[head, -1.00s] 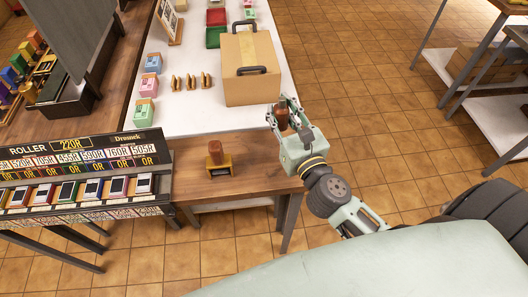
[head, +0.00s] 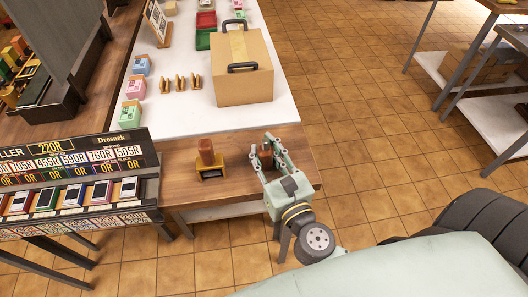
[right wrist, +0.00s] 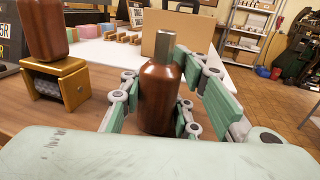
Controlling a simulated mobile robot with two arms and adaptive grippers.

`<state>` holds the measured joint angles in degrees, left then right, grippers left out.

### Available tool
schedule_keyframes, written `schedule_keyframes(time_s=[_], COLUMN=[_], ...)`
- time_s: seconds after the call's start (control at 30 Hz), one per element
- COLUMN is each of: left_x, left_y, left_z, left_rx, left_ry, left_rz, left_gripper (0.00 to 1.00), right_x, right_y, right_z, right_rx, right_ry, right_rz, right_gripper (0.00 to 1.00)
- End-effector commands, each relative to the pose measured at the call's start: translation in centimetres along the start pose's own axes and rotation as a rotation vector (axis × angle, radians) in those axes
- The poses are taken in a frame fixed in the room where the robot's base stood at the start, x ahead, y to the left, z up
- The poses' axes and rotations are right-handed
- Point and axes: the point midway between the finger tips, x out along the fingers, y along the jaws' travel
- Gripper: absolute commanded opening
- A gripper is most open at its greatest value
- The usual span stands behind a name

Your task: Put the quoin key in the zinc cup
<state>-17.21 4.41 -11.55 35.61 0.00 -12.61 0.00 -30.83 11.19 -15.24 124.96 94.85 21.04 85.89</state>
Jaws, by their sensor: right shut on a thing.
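My right gripper (head: 266,150) is over the near right end of the wooden tabletop and is shut on a brown handled tool, which I take as the quoin key (right wrist: 159,98). In the right wrist view it stands upright between the fingers, with a rounded, glossy brown handle and a short grey metal end (right wrist: 165,47) pointing up. Whether its lower end touches the table cannot be told. I do not make out a zinc cup in either view. My left gripper is not in view.
A brass-coloured block with a brown handle (head: 208,160) stands left of my right gripper. Behind are a cardboard box (head: 243,88) with dark handles, several small wooden pieces (head: 180,84) and pastel boxes (head: 133,88).

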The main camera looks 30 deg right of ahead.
Motion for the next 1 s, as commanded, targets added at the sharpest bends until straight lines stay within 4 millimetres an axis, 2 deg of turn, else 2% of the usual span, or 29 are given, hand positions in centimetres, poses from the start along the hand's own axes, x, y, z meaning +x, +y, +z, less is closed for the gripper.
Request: schedule_keyframes(time_s=[0.13, 0.17, 0.4, 0.67, 0.8, 1.0], left_x=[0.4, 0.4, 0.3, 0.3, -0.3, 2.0], left_y=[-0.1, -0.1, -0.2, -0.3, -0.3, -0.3], left_z=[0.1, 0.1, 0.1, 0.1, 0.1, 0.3], left_rx=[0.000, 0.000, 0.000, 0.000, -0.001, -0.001], left_ry=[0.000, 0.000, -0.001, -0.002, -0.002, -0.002], left_rz=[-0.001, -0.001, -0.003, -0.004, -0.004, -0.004], left_gripper=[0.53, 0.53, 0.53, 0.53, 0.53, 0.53], right_x=[0.0, 0.0, 0.0, 0.0, 0.0, -3.3], right_y=[0.0, 0.0, 0.0, 0.0, 0.0, 0.0], right_z=[-0.4, -0.4, -0.3, -0.3, 0.4, -0.6], right_rx=[0.000, 0.000, 0.000, 0.000, 0.000, 0.000], right_ry=[-0.001, 0.000, 0.000, 0.000, 0.000, 0.004], right_rz=[0.000, 0.000, 0.000, 0.000, 0.000, 0.000], right_gripper=[0.00, 0.27, 0.48, 0.48, 0.48, 0.48])
